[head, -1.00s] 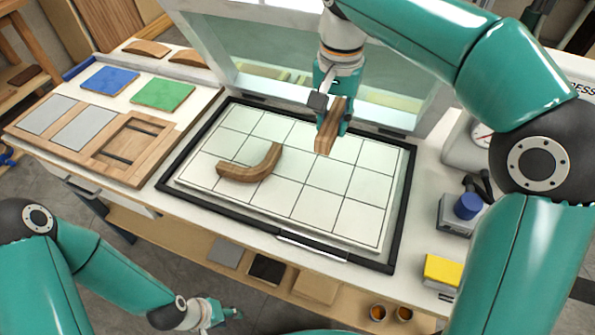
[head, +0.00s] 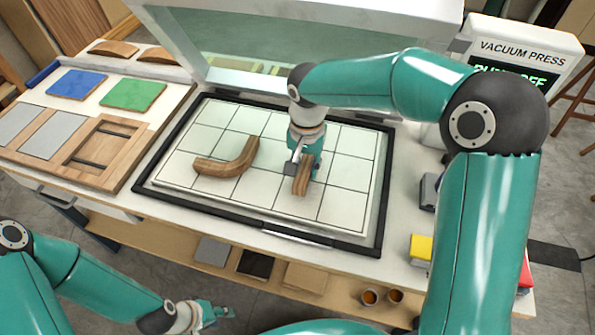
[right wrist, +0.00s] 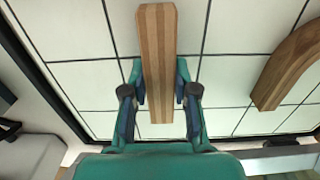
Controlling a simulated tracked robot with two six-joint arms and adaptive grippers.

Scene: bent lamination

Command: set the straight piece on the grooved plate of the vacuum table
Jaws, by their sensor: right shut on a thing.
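The straight piece (head: 303,178) is a short striped wooden bar. My right gripper (head: 304,165) is shut on it, low over the right half of the white grooved plate (head: 345,205). In the right wrist view the straight piece (right wrist: 158,60) lies between the two fingers (right wrist: 160,93), its far end reaching past them. I cannot tell whether it touches the plate. A curved wooden piece (head: 228,163) lies on the plate to the left, apart from the straight piece; it also shows in the right wrist view (right wrist: 290,68). My left gripper (head: 213,314) is low at the bottom left, its jaws too small to judge.
A black frame (head: 378,215) borders the plate, and the raised lid (head: 240,60) stands behind it. Blue (head: 77,82) and green (head: 133,94) pads and a wooden tray (head: 125,160) lie to the left. A yellow block (head: 421,247) sits at the right edge.

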